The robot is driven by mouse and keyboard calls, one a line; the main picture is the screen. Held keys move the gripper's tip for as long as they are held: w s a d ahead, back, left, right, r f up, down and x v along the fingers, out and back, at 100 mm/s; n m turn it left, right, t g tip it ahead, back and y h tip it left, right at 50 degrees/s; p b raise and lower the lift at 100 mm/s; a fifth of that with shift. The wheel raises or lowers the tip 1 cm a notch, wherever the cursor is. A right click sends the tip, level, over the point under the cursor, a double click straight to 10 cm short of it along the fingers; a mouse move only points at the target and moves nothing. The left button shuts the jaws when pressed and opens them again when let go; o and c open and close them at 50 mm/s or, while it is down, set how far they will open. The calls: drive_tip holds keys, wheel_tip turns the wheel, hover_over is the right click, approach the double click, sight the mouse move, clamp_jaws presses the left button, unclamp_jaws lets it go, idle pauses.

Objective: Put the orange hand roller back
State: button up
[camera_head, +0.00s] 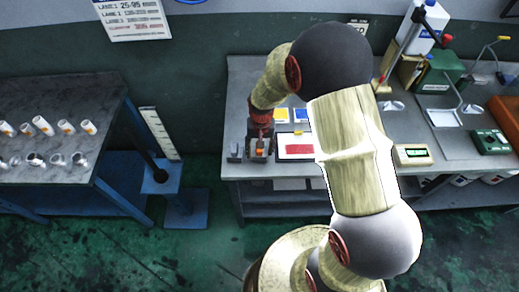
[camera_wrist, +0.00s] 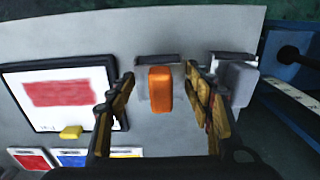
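The orange hand roller (camera_wrist: 160,90) shows in the wrist view as an orange block against a dark bracket (camera_wrist: 157,60) on the grey table. In the head view the orange roller (camera_head: 259,153) is a small patch near the table's front left corner. My gripper (camera_wrist: 158,78) is open, with one finger on each side of the roller and a visible gap on both sides. In the head view my gripper (camera_head: 260,134) is above the roller and partly hides it. The roller's underside and how it sits in the bracket are hidden.
A grey block (camera_wrist: 238,82) with a similar dark bracket stands close beside my right finger. A blue stand (camera_head: 160,178) is beyond the table's left edge.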

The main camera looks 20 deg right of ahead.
drive_tip(key=shift+o, duration=1.4)
drive_tip(key=s+r+n+t+p, duration=0.1)
drive_tip(key=s+r, duration=0.2)
drive_tip(key=r, duration=1)
drive_tip(key=s+r+t+p, duration=0.1)
drive_tip(key=s+r, duration=0.3)
drive_tip(key=r, duration=1)
drive_tip(key=s+r+n+t, duration=0.1)
drive_tip(key=s+r, duration=0.3)
drive_tip(key=s, duration=0.3)
drive_tip(key=s+r+n+t, duration=0.1)
drive_tip(key=s+r+t, duration=0.1)
drive_tip(key=s+r, duration=0.2)
drive_tip(key=s, duration=0.3)
drive_tip(key=shift+s+r+n, duration=0.3)
wheel_tip(320, 180, down, 5)
drive_tip(key=b, duration=0.5)
drive_tip(key=shift+r, duration=0.1)
